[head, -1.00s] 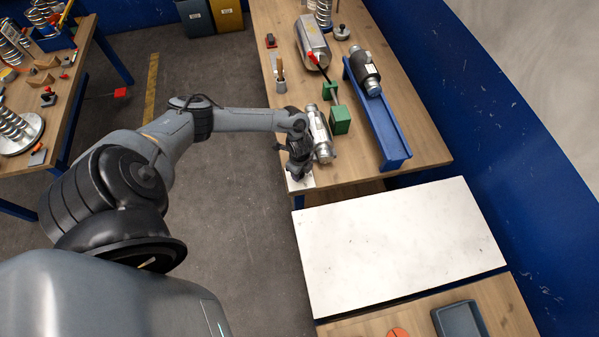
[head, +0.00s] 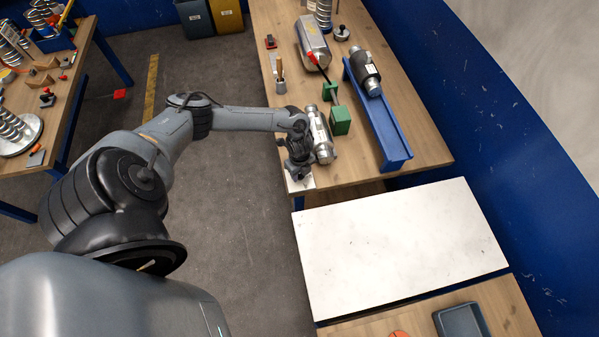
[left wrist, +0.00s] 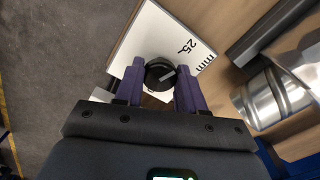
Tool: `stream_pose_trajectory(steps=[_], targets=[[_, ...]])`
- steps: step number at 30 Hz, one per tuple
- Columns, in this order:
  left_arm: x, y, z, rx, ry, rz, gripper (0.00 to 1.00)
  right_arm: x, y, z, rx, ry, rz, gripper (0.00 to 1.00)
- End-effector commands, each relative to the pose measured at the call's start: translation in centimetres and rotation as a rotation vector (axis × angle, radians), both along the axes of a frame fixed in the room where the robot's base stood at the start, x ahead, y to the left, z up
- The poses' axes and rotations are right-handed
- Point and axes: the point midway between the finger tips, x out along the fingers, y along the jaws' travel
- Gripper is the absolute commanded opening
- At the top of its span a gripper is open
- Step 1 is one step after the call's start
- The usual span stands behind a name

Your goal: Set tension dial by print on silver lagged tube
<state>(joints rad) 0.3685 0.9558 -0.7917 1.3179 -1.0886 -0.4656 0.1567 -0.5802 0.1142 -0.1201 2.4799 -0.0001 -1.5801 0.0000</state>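The tension dial (left wrist: 160,73) is a black round knob with a pale pointer line, set on a white plate (left wrist: 150,35) printed "25 mm". In the head view the plate (head: 299,186) lies at the table's near left corner. My left gripper (head: 299,174) is over it. In the left wrist view its purple fingers (left wrist: 161,76) stand apart on both sides of the dial; contact is unclear. A silver tube with dark lagging and a white label (head: 369,76) lies on the blue channel; its print is too small to read. My right gripper is out of view.
Another labelled silver tube (head: 321,138) lies close beside my left gripper.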

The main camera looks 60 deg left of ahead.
Motion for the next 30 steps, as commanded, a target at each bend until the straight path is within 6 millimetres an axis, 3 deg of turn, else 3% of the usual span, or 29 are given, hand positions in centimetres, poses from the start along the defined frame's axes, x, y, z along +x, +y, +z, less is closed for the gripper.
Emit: stream_pose_trajectory(steps=[1, 5, 17, 30], targets=[[0.0, 0.0, 0.0, -0.001, 0.0, -0.001, 0.45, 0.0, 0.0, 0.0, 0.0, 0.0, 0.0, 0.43], [0.0, 0.0, 0.0, -0.001, 0.0, 0.0, 0.64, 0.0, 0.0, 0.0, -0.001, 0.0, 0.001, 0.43], [0.0, 0.0, 0.6, -0.001, -0.001, 0.001, 0.64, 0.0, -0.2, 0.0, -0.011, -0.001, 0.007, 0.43], [0.1, 0.1, 7.3, 0.001, -0.004, -0.001, 0.64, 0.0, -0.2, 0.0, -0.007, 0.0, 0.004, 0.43]])
